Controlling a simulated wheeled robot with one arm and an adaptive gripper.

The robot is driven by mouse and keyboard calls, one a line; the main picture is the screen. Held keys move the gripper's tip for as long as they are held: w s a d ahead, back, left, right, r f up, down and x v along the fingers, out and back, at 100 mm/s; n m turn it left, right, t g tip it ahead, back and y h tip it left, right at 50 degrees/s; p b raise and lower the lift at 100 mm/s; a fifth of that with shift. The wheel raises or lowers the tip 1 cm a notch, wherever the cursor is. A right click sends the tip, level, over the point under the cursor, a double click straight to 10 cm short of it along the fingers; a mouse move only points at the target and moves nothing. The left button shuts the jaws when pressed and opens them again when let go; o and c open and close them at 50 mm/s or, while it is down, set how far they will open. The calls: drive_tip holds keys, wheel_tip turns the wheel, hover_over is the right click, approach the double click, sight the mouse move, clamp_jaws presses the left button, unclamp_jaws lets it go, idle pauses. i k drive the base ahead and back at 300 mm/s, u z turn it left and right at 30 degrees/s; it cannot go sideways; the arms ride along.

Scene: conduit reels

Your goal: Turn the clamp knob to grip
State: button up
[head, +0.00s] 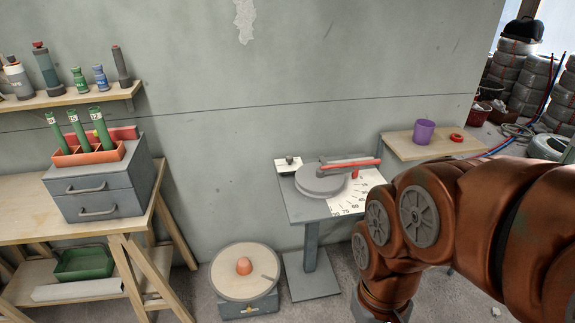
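A grey bending device (320,182) with a round disc and a long red handle (350,163) sits on a small grey pedestal table (305,208). A short red upright piece (355,173) stands under the handle. A white plate with a small dark knob-like piece (289,160) lies at the table's back left corner. I cannot tell for sure which of these is the clamp knob, or how it is turned. My orange arm reaches in from the right and bends down at the bottom edge, beside the table's right side. My gripper is out of view below.
A white angle scale (352,200) lies on the table's right. A wooden-topped turntable with an orange cone (243,266) stands on the floor. A wooden shelf (440,148) holds a purple cup (424,132). A workbench with a grey drawer box (97,190) is at left.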

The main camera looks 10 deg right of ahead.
sight(289, 159)
drive_tip(key=z, duration=0.35)
drive_tip(key=i, duration=1.25)
drive_tip(key=u, duration=0.9)
drive_tip(key=i, duration=0.3)
drive_tip(key=u, duration=0.2)
